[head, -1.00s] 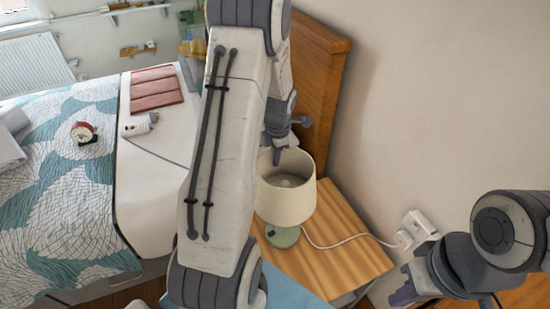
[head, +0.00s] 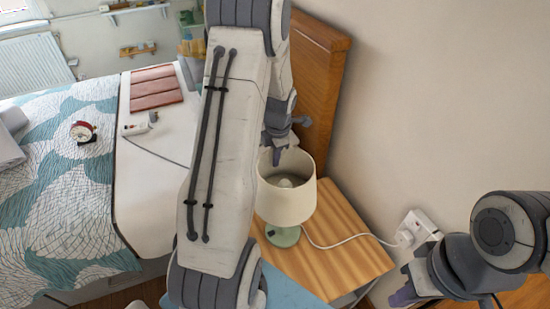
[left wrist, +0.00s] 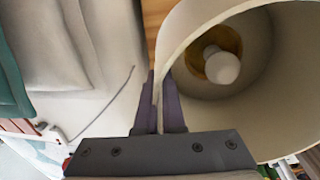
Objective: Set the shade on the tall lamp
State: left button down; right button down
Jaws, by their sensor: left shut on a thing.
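The cream lamp shade (head: 287,203) is upright at the green lamp base (head: 283,237) on the wooden nightstand. My left gripper (head: 279,153) is shut on the shade's rim at its far side. In the left wrist view the two fingers (left wrist: 158,88) pinch the wall of the shade (left wrist: 175,45). A white bulb (left wrist: 222,67) shows inside the shade, off its middle, with a tan round area behind it. I cannot tell whether the shade rests on the lamp. My right gripper (head: 403,285) is at the lower right, away from the lamp; its finger gap is unclear.
The nightstand top (head: 345,245) is clear right of the lamp except for a white cord running to a wall socket (head: 415,228). The wooden headboard (head: 315,85) rises behind. The bed at left holds a red clock (head: 83,132). My left arm hides part of the bed and nightstand.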

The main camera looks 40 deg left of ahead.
pick_arm(q)
jog(key=shift+f+b, duration=0.75)
jog(key=shift+b, duration=0.2)
dwell(0.7)
jog(key=c, duration=0.9)
grip_release()
jog(key=shift+c, duration=0.2)
jog(key=shift+r, duration=0.1)
notch_tip(320, 180, up, 10)
jog(key=d, duration=0.1)
jog(key=shift+s+d+r+b, duration=0.15)
jog(key=shift+s+b, duration=0.15)
jog(key=shift+s, duration=0.05)
